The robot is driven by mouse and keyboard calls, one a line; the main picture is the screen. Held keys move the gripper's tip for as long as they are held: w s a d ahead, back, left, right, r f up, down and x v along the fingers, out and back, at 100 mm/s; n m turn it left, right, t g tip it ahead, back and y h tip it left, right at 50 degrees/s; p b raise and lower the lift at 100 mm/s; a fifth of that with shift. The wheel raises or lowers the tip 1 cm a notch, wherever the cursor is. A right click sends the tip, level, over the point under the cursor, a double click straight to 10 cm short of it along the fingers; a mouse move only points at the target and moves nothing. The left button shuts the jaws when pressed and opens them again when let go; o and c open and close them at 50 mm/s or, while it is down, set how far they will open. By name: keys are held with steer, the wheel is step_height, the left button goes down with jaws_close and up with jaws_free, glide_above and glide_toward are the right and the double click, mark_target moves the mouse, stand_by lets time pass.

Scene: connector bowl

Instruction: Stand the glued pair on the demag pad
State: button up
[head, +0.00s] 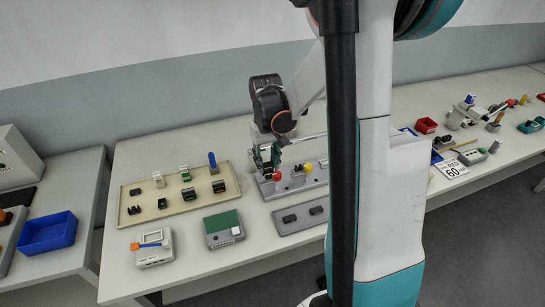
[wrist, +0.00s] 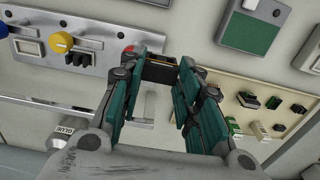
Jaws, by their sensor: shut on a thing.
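My gripper (head: 266,158) is over the left end of a grey fixture plate (head: 292,187). In the wrist view my gripper (wrist: 162,66) is shut on a small dark block with a thin orange-yellow line (wrist: 160,70), which looks like the glued pair; the fingers hide its sides. A grey box with a green top (head: 222,226) stands in front and to the left, apart from the gripper; it also shows in the wrist view (wrist: 250,32). It may be the demag pad, but I cannot read any label.
The fixture carries a red button (head: 276,176) and a yellow knob (head: 307,167). A cream tray (head: 178,203) with several connectors lies left. A small meter box (head: 152,253) stands front left, and a grey plate with dark parts (head: 300,217) lies in front. My arm hides the table's middle.

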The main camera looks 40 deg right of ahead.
steer(key=shift+a+p, duration=0.8)
steer(key=shift+a, duration=8.3)
steer(key=shift+w+a+f+b, duration=0.1)
steer(key=shift+w+f+b, duration=0.05)
steer(key=shift+f+b, duration=2.6)
steer(key=shift+w+f+b, duration=0.15)
steer(key=shift+f+b, duration=2.1)
steer(key=shift+f, duration=0.85)
steer(key=o, duration=1.1)
steer(key=shift+o, duration=0.2)
step_height(320, 180, up, 12)
